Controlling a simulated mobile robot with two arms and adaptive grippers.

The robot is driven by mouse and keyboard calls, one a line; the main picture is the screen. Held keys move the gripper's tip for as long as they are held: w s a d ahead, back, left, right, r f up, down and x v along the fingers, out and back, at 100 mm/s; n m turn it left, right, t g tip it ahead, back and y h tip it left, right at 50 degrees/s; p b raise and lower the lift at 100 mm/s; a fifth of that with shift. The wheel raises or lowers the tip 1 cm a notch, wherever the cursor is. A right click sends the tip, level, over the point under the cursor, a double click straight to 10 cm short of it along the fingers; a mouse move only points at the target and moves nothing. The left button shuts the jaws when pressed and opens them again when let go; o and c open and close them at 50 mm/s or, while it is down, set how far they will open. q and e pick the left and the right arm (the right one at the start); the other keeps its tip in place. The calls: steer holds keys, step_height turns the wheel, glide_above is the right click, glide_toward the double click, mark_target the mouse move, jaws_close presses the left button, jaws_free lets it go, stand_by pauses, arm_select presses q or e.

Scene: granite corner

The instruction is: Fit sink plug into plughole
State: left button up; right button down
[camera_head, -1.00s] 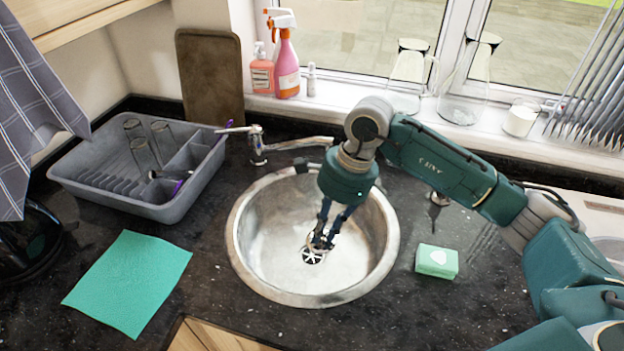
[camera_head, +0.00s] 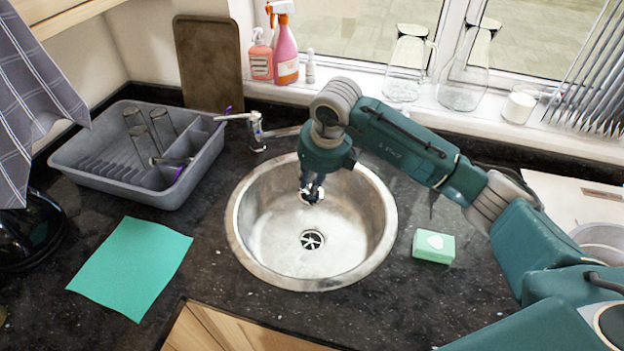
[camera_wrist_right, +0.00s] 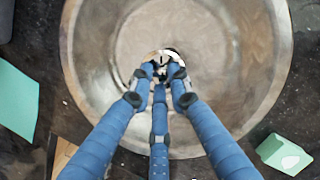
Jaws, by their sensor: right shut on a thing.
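The round steel sink (camera_head: 262,255) is set in the dark counter. Its plughole (camera_head: 312,239), a dark disc with a bright cross, shows uncovered in the bowl's bottom. My right gripper (camera_head: 311,193) hangs above the back of the bowl, behind the plughole in the head view. Its fingers are shut on a small shiny thing, apparently the sink plug (camera_head: 316,197), which the fingers partly hide. In the right wrist view the three blue fingers (camera_wrist_right: 160,75) meet around it, over the bowl, and its tilt is hard to tell. My left gripper is out of view.
The tap (camera_head: 258,133) stands behind the bowl, its spout close to my right wrist. A green sponge (camera_head: 433,246) lies to the right, a green cloth (camera_head: 132,268) to the left. A grey dish rack (camera_head: 110,182) holds glasses. The bowl's front is clear.

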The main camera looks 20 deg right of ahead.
arm_select(q)
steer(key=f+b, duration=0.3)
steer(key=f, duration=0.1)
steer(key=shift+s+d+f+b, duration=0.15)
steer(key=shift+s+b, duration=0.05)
steer(key=shift+b, duration=0.15)
arm_select(e)
step_height(320, 180, down, 8)
steer(key=shift+r, duration=0.2)
steer(key=c, duration=1.6)
jaws_free()
steer(key=shift+o, duration=0.2)
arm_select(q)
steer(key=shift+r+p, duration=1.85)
arm_select(e)
steer(key=shift+r, duration=3.5)
